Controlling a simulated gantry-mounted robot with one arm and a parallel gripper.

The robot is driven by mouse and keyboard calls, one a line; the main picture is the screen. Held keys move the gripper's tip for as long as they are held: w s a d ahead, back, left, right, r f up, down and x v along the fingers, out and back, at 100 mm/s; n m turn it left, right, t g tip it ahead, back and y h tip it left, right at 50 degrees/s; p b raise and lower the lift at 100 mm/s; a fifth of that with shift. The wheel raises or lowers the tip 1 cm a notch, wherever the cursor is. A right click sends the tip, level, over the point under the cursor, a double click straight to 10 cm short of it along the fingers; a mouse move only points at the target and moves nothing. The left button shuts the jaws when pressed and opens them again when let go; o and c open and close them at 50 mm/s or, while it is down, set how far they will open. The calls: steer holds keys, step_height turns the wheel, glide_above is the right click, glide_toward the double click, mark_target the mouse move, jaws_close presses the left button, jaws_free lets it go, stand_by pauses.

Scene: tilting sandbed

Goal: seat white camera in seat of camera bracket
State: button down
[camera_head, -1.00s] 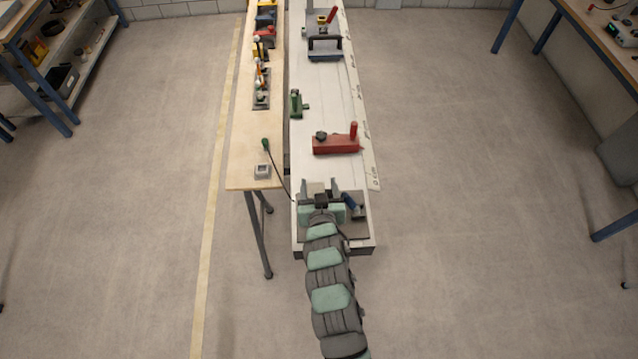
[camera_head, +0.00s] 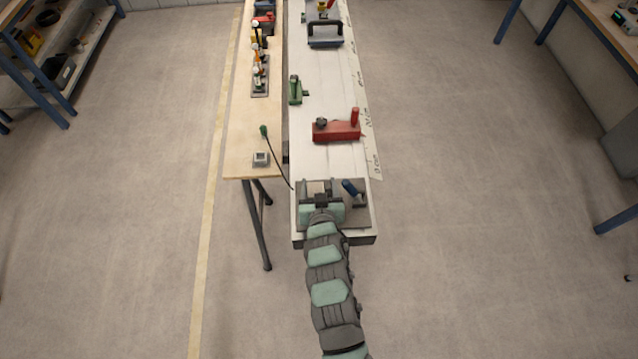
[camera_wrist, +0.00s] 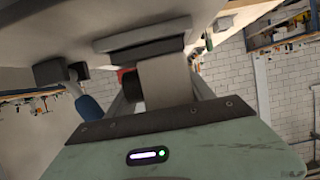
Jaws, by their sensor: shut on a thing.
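My gripper (camera_head: 320,188) is at the near end of the long white bed, over a grey plate (camera_head: 358,214). It is shut on a pale block, which I take to be the white camera (camera_wrist: 165,80); in the head view it is small and partly hidden by the gripper. In the wrist view the block's upper end meets or nearly meets a dark grey stepped part (camera_wrist: 125,42), perhaps the bracket's seat. I cannot tell whether they touch. A blue-handled clamp (camera_head: 353,190) stands right of the gripper in the head view and left in the wrist view (camera_wrist: 88,107).
A red fixture (camera_head: 336,131) and a green one (camera_head: 295,90) stand farther along the bed. A wooden table (camera_head: 245,125) runs along the left, with a small grey square holder (camera_head: 261,160) and a dark cable (camera_head: 272,155).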

steer(key=shift+f, duration=0.25)
steer(key=shift+c, duration=1.4)
jaws_free()
steer(key=v, duration=1)
steer(key=shift+s+r+b, duration=0.15)
steer(key=shift+s+b, duration=0.15)
steer(key=shift+s, duration=0.05)
